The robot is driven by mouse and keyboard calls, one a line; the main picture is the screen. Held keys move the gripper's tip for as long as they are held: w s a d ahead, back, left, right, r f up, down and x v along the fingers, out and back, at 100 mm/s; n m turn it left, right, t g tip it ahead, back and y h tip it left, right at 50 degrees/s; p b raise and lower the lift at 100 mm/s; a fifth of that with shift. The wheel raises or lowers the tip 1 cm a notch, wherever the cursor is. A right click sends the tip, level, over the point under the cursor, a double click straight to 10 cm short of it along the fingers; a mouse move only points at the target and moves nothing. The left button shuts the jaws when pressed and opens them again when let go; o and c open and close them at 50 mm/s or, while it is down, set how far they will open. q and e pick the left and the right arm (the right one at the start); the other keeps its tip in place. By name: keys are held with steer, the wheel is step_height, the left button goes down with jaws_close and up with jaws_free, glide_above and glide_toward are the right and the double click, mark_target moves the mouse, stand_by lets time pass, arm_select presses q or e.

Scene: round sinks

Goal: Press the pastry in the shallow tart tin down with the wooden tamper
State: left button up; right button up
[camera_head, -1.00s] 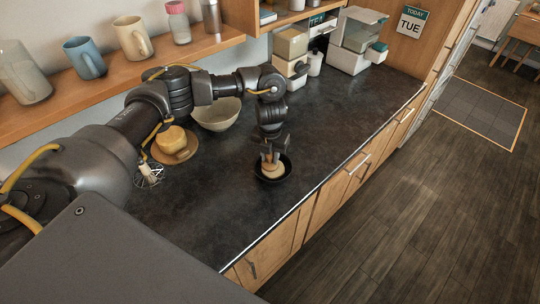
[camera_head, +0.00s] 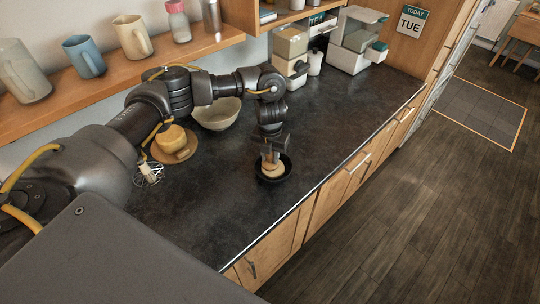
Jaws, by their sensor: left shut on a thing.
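The shallow tart tin (camera_head: 287,176) is a dark round dish on the dark counter, near its front edge. Pale pastry (camera_head: 271,174) shows inside it. My left gripper (camera_head: 272,151) is directly above the tin, pointing down, shut on the wooden tamper (camera_head: 270,160). The tamper is upright, with its lower end inside the tin at the pastry. I cannot tell how hard it touches the pastry. The gripper's fingers partly hide the tamper. My right gripper is not in view.
A cream bowl (camera_head: 217,115) and a yellow round item (camera_head: 171,137) on a wooden board (camera_head: 183,153) stand behind and left. A wire whisk (camera_head: 149,174) lies near them. Coffee machines (camera_head: 352,42) are at the back. Mugs (camera_head: 84,58) stand on a shelf. The counter (camera_head: 330,125) right of the tin is clear.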

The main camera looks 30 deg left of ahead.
arm_select(q)
steer(key=shift+s+f, duration=0.1)
steer(key=shift+s, duration=0.05)
step_height(320, 180, up, 3)
steer(key=p, duration=0.2)
steer(key=shift+f+p, duration=0.2)
steer(key=shift+p, duration=0.1)
step_height(320, 180, up, 4)
steer(key=p, duration=0.3)
steer(key=shift+r, duration=0.2)
